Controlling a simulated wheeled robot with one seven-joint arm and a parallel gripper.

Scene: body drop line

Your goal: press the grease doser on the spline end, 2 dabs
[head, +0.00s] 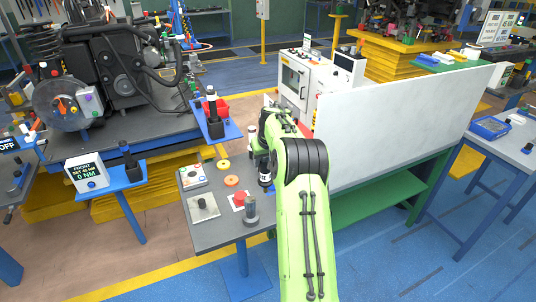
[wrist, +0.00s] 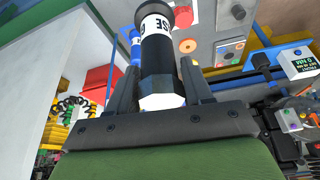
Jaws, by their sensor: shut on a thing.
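The grease doser (wrist: 158,60) is a dark cylinder with a white lettered band, partly readable, and a pale faceted end. In the wrist view my gripper (wrist: 157,90) is shut around it, one finger on each side. In the head view the doser (head: 265,180) hangs roughly upright under my green arm, beside the right edge of the small grey table; my arm hides most of the gripper. I cannot pick out the spline end for certain. A dark upright cylinder (head: 251,211) stands at that table's front right, and a metal plate with a short stub (head: 203,207) lies at front left.
The small table (head: 222,232) also holds a red button on a white plate (head: 239,200), an orange ring (head: 231,181), a yellow ring (head: 223,164) and a small button box (head: 192,175). A large pale panel (head: 400,125) stands close to my arm's right.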

